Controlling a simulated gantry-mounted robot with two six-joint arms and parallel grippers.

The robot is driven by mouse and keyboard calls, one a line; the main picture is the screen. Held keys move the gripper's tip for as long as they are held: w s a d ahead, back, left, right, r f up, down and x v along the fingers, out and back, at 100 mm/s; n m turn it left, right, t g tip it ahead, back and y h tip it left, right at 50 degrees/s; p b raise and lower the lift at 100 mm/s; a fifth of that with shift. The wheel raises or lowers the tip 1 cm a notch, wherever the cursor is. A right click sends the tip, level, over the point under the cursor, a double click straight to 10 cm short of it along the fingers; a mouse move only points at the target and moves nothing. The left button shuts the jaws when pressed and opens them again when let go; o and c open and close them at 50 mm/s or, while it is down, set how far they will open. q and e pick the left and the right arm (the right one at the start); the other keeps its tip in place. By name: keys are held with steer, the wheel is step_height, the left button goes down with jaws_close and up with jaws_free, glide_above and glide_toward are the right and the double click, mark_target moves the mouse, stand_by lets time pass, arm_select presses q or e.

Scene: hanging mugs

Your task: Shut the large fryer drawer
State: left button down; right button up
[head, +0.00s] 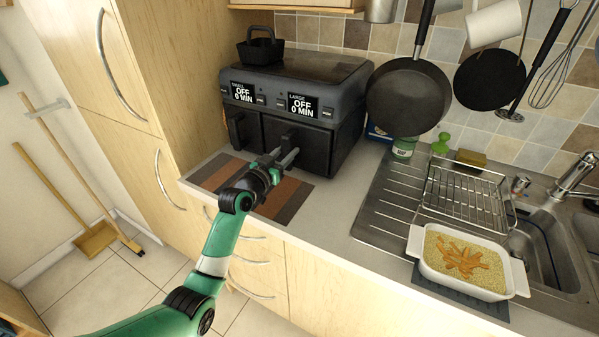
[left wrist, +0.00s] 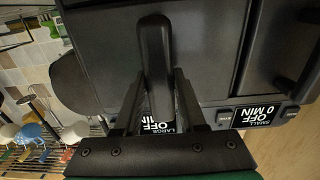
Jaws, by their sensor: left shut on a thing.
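The dark air fryer (head: 300,75) stands on the counter with two drawers side by side and screens reading OFF. The large drawer (head: 312,152) is on the right in the head view, under the LARGE screen; its front looks about flush with the body, though a small gap is hard to rule out. My left gripper (head: 282,156) is at the front of this drawer. In the left wrist view its fingers (left wrist: 158,90) lie on both sides of the black drawer handle (left wrist: 155,45), shut on it. My right gripper is in neither view.
A striped mat (head: 225,172) lies under and before the fryer. A black basket (head: 260,48) sits on top. Pans (head: 408,98) hang to the right. A dish rack (head: 465,195) and a white baking dish (head: 465,262) stand by the sink.

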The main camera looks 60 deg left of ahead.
arm_select(q)
steer(key=shift+w+a, duration=0.25)
steer(key=shift+w, duration=0.2)
steer(key=shift+c, duration=2.4)
jaws_free()
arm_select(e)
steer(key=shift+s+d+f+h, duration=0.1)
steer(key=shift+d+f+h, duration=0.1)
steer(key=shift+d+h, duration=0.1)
arm_select(q)
steer(key=shift+d, duration=0.1)
steer(key=v, duration=1.1)
steer(key=shift+s+p, duration=0.4)
steer(key=shift+p, duration=0.05)
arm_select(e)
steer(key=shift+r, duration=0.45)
arm_select(q)
steer(key=shift+d, duration=0.1)
